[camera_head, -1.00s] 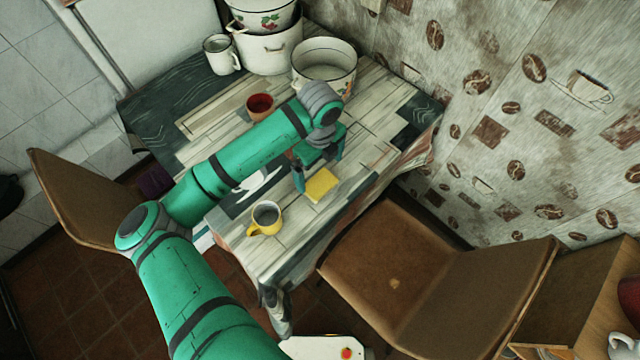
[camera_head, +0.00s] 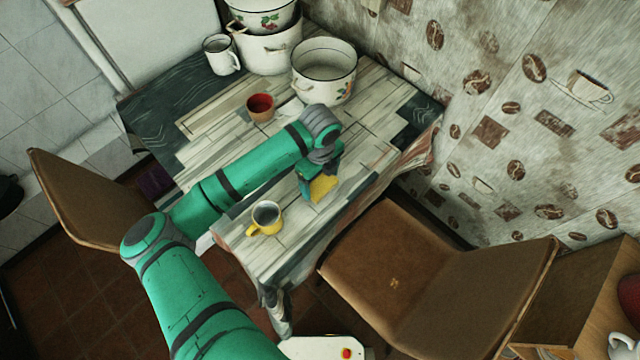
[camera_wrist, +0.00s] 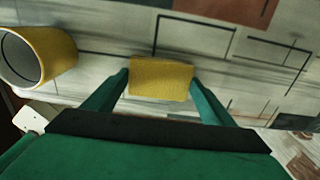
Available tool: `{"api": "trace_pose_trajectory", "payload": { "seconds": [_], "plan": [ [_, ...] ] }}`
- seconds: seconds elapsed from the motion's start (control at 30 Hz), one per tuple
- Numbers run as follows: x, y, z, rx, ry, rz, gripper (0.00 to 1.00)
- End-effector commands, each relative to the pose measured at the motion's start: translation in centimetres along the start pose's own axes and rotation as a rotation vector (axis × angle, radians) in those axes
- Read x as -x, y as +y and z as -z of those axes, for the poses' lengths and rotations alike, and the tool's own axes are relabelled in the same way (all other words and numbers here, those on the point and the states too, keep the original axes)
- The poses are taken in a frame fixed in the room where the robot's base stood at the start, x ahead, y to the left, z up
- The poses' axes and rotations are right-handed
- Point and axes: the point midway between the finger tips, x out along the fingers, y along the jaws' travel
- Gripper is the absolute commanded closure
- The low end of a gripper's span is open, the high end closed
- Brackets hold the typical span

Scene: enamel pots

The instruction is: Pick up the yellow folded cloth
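The yellow folded cloth (camera_head: 323,187) lies on the table near its front right edge. It also shows in the wrist view (camera_wrist: 161,79), between the tips of my two green fingers. My gripper (camera_head: 318,180) is low over the cloth, pointing down. In the wrist view my gripper (camera_wrist: 160,88) has its fingers spread wide, one on each side of the cloth. The left finger looks close to the cloth's left edge; I cannot tell whether either finger touches it. Part of the cloth is hidden by my gripper in the head view.
A yellow mug (camera_head: 265,218) stands left of the cloth and shows in the wrist view (camera_wrist: 42,55). A reddish cup (camera_head: 261,107), a white mug (camera_head: 221,55) and enamel pots (camera_head: 324,72) stand farther back. A brown chair (camera_head: 385,250) is beside the table's right edge.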

Motion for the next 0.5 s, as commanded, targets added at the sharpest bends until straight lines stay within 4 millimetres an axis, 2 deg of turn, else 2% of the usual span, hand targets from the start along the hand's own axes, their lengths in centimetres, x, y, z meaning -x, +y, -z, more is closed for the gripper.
{"api": "trace_pose_trajectory", "payload": {
  "seconds": [0.07,0.1,0.37,0.5],
  "plan": [
    [0.01,0.0,0.0,0.0,0.0,0.0,0.44],
    [0.01,0.0,0.0,0.0,0.0,0.0,0.48],
    [0.13,-0.01,0.0,0.0,0.0,0.0,0.48],
    [0.8,-0.05,-0.01,0.0,0.0,0.001,0.48]
  ]
}}
